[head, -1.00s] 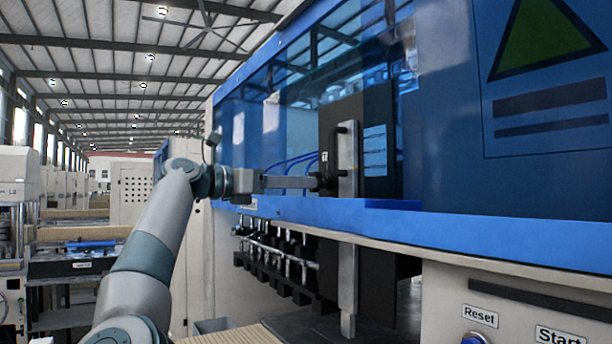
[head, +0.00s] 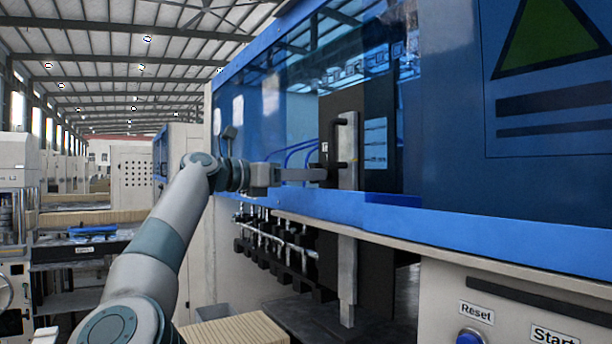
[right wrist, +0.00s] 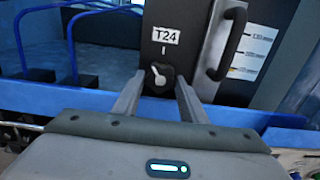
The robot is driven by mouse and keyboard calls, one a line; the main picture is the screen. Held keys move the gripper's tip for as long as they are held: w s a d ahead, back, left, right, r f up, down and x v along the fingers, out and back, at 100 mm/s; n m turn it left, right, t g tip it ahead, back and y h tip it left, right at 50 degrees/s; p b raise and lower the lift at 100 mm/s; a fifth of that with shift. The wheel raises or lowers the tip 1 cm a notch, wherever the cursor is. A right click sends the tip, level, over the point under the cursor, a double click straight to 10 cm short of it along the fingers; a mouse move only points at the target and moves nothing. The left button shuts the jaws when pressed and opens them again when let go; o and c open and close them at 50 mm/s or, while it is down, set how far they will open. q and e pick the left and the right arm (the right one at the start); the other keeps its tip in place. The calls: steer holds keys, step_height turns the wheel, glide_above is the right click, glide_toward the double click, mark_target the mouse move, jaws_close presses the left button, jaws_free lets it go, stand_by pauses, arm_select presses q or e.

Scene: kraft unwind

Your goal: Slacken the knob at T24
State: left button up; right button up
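The T24 knob (right wrist: 160,77) is a dark round knob with a white pointer tilted to the upper left. It sits on a black panel below a white T24 label (right wrist: 165,36) and a short white tick. In the right wrist view my right gripper (right wrist: 159,92) is open, with one finger on each side of the knob; I cannot tell whether they touch it. In the head view the right gripper (head: 318,174) reaches the panel from the left, and its fingers hide the knob. My left gripper is not in view.
A black bar handle (head: 341,142) on a metal strip stands just right of the knob. A blue machine ledge (head: 400,212) runs below. Blue hoses (right wrist: 75,45) hang left of the panel. Reset (head: 476,310) and Start labels are at lower right.

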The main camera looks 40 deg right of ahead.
steer(key=shift+s+a+r+n+b, duration=0.1)
steer(key=shift+n+b, duration=0.05)
steer(key=shift+n, duration=1.25)
steer(key=shift+r+n+b, duration=0.1)
steer(key=shift+n+b, duration=0.05)
steer(key=shift+n, duration=1.25)
steer(key=o, duration=1.1)
steer(key=shift+f, duration=0.15)
steer(key=shift+c, duration=0.2)
steer(key=shift+m, duration=0.4)
